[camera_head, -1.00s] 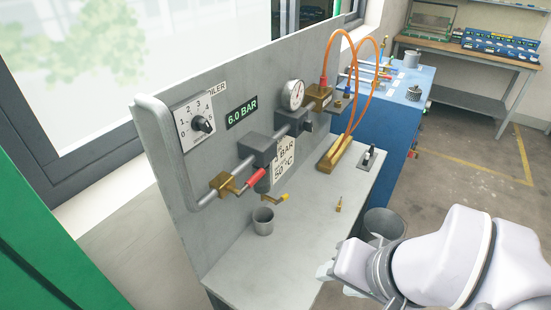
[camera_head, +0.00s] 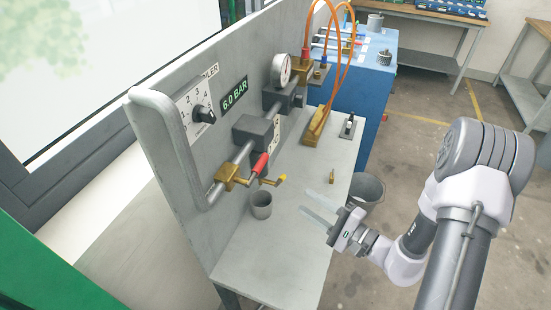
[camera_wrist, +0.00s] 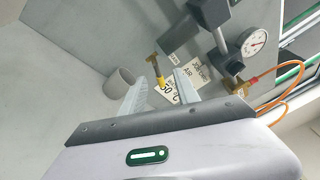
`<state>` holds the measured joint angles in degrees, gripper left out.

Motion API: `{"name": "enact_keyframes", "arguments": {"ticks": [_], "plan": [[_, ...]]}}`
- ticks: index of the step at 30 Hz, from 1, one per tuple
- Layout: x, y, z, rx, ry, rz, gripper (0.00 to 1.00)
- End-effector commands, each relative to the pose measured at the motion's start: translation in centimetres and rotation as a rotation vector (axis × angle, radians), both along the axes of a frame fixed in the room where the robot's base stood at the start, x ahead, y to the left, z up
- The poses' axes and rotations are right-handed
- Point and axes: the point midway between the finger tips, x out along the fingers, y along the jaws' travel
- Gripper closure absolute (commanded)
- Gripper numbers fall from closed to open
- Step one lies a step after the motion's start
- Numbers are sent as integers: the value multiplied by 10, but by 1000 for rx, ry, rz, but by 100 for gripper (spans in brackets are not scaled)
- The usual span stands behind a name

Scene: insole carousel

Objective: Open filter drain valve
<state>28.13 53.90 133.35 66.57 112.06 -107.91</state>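The small brass drain valve with a yellow lever (camera_head: 271,181) hangs below the grey filter block (camera_head: 254,132) on the panel's pipe. In the wrist view its yellow lever (camera_wrist: 157,70) shows between my fingertips, farther off than they are. My gripper (camera_head: 302,199) is open and empty, its fingers pointing at the panel from the right, apart from the valve. In the wrist view both fingers (camera_wrist: 161,77) are spread. A grey cup (camera_head: 261,206) stands on the bench below the valve and shows in the wrist view (camera_wrist: 120,79).
A pressure gauge (camera_head: 281,70) and orange hoses (camera_head: 345,60) are farther along the panel. A small brass fitting (camera_head: 332,176) lies on the bench (camera_head: 270,262); its front is clear. A bucket (camera_head: 366,190) stands beyond.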

Motion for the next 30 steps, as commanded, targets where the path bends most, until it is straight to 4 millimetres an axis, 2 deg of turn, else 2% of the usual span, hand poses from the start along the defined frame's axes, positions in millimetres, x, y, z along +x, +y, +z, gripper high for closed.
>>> {"name": "enact_keyframes", "arguments": {"ticks": [1, 3, 5, 8, 15, 21, 25, 30], "plan": [[4, -12, -16, 5, 5, -67, 62], [8, -22, -28, -2, 1, -126, 62], [12, -23, -32, -6, -1, -144, 62], [25, -11, -33, -8, -6, -140, 62], [79, 37, -32, -8, -8, -136, 62], [116, 68, -32, -7, -6, -137, 62], [131, 81, -32, -8, -5, -139, 62], [140, 88, -31, -7, -3, -139, 62]]}}
